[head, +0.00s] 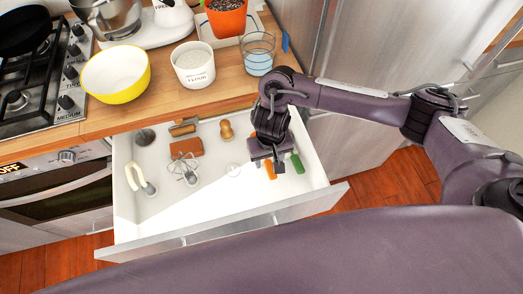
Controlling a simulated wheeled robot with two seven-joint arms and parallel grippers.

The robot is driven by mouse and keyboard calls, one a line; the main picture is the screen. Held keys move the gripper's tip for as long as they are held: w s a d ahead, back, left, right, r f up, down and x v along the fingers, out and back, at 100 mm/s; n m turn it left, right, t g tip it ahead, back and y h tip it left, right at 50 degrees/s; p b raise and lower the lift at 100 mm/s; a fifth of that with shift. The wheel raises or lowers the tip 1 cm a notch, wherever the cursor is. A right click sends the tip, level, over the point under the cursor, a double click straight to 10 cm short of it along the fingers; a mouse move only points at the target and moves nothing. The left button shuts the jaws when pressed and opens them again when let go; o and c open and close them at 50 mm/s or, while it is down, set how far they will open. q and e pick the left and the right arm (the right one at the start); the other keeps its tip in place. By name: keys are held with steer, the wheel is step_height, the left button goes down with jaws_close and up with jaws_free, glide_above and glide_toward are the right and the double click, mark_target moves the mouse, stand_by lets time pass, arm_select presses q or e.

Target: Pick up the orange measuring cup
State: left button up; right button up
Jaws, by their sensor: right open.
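A small orange piece (269,171) shows in the open drawer, just below my right gripper. It looks like the measuring cup or its handle, but the gripper hides the rest. My right gripper (266,164) points down over the right part of the drawer, with its jaws open. I cannot tell whether it touches the orange piece. A green utensil (297,163) lies close to the right of the gripper. My left gripper is out of view.
The white drawer (210,208) also holds a whisk (188,174), a brown block (186,148), a wooden piece (227,130) and other utensils. On the counter above stand a yellow bowl (115,75), a flour canister (194,66) and a glass (258,54).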

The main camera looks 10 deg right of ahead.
mark_target(270, 167)
steer(key=f+b, duration=0.1)
steer(key=f, duration=0.2)
steer(key=f+b, duration=0.1)
steer(key=f, duration=0.2)
steer(key=shift+s+d+f, duration=0.15)
steer(key=shift+s+f, duration=0.05)
steer(key=shift+f, duration=0.15)
steer(key=shift+f+b, duration=0.3)
steer(key=shift+f, duration=0.05)
jaws_close()
